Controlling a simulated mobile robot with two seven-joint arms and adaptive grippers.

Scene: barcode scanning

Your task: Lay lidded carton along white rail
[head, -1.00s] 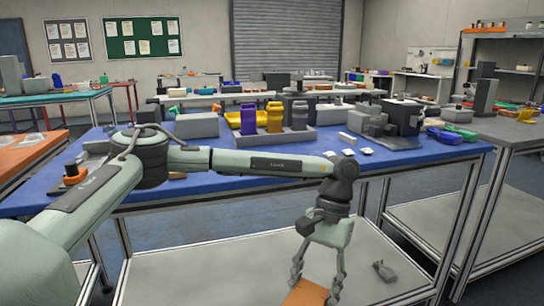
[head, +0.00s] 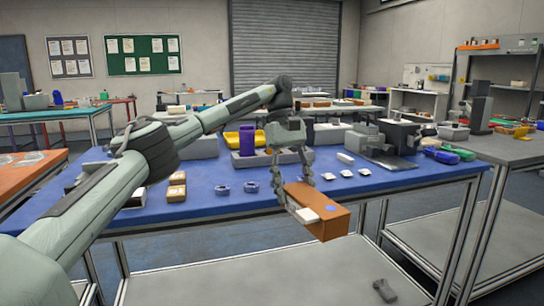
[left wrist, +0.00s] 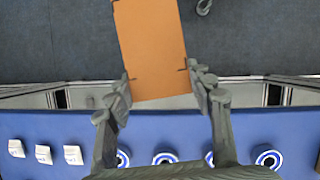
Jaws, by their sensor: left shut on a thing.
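My right gripper is not in view.
Small white pieces (head: 346,173) lie right of the carton, and blue-white rings (head: 251,187) lie left of it. Yellow-brown boxes (head: 176,190) stand farther left. A grey device (head: 385,150) stands at the back right. The table's front right is mostly clear.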

